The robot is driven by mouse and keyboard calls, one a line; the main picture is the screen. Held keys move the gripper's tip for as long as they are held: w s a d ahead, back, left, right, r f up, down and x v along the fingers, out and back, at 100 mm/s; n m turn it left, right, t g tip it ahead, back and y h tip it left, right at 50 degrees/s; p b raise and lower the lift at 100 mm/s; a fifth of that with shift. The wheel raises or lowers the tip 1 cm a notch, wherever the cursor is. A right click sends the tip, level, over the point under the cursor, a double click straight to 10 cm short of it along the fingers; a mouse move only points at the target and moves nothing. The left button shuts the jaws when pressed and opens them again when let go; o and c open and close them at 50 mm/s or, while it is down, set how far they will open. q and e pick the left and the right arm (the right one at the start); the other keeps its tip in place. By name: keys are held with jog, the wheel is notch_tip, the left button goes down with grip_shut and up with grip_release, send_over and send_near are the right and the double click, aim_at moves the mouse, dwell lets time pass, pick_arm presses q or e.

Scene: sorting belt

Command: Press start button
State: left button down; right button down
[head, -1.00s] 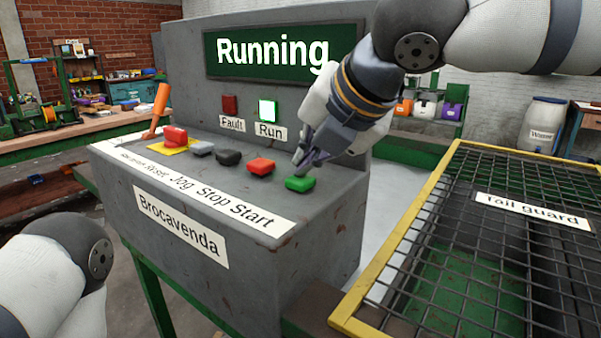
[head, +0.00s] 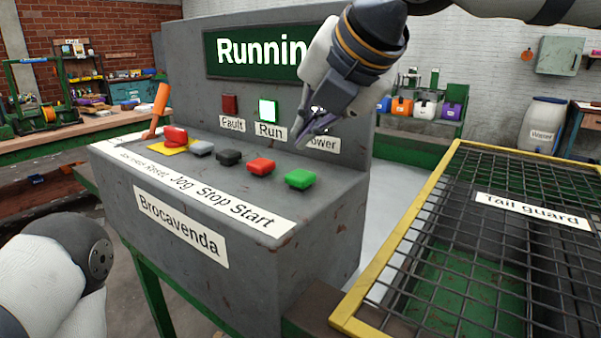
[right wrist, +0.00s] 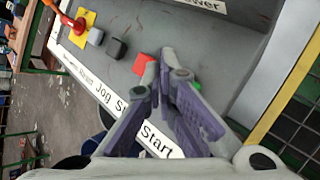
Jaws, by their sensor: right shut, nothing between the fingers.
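The green start button (head: 300,179) is at the right end of the button row on the grey control console (head: 320,240), above the word Start. In the right wrist view the green button (right wrist: 196,86) shows just past my fingers, partly hidden. My right gripper (head: 303,146) is shut and empty, held above and behind the green button, apart from it; its fingers also show in the right wrist view (right wrist: 168,60). The display (head: 255,52) reads Running, partly covered by my gripper. My left gripper is out of view.
Left of the green button are a red stop button (head: 261,166), a black button (head: 229,157), a grey button (head: 201,148) and a red emergency button (head: 174,135) on yellow. An orange-handled lever (head: 160,105) stands at the far left. A yellow-framed mesh guard (head: 400,243) is at right.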

jog(key=shift+r, duration=1.35)
